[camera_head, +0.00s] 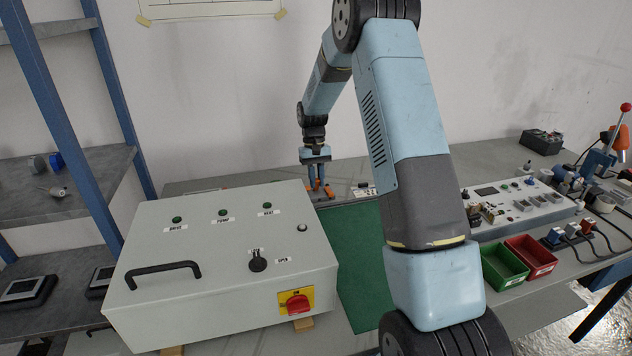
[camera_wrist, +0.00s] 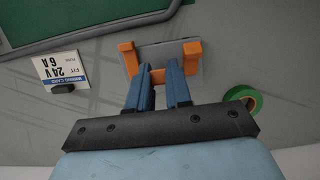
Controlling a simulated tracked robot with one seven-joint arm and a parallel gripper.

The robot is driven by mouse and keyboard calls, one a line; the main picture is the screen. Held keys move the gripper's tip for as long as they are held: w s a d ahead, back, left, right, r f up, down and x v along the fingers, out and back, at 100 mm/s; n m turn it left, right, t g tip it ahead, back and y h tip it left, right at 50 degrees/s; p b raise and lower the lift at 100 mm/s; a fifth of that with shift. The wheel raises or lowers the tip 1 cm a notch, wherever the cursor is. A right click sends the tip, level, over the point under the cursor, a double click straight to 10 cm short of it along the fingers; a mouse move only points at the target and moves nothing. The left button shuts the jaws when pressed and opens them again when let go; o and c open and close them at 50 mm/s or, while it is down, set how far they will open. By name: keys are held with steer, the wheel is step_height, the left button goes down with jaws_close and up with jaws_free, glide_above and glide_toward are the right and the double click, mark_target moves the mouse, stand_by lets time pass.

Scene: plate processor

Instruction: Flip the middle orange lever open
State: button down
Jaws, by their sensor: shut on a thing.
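A small grey plate (camera_wrist: 160,52) with orange levers lies on the bench in the wrist view. An orange lever (camera_wrist: 129,58) stands at its left and another orange lever (camera_wrist: 192,57) at its right. The middle orange lever (camera_wrist: 158,75) shows between my blue fingertips and is partly hidden by them. My gripper (camera_wrist: 159,70) is shut on this middle lever. In the head view my gripper (camera_head: 316,185) points down at the back of the bench, with orange (camera_head: 328,191) showing beside the fingers. The middle lever's exact tilt cannot be told.
A fuse card (camera_wrist: 63,70) lies left of the plate and a green tape roll (camera_wrist: 243,98) lies right. A large grey control box (camera_head: 220,265) stands at front left, beside a green mat (camera_head: 362,260). Green (camera_head: 505,268) and red (camera_head: 531,257) bins stand at right.

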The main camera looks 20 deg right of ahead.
steer(key=shift+w+g, duration=0.35)
steer(key=shift+g, duration=0.35)
steer(key=shift+w+g, duration=0.3)
steer(key=shift+g, duration=0.4)
steer(key=c, duration=1.3)
jaws_free()
steer(key=shift+r, duration=0.1)
steer(key=v, duration=1.3)
steer(key=shift+w+r, duration=0.15)
steer(key=shift+w, duration=0.15)
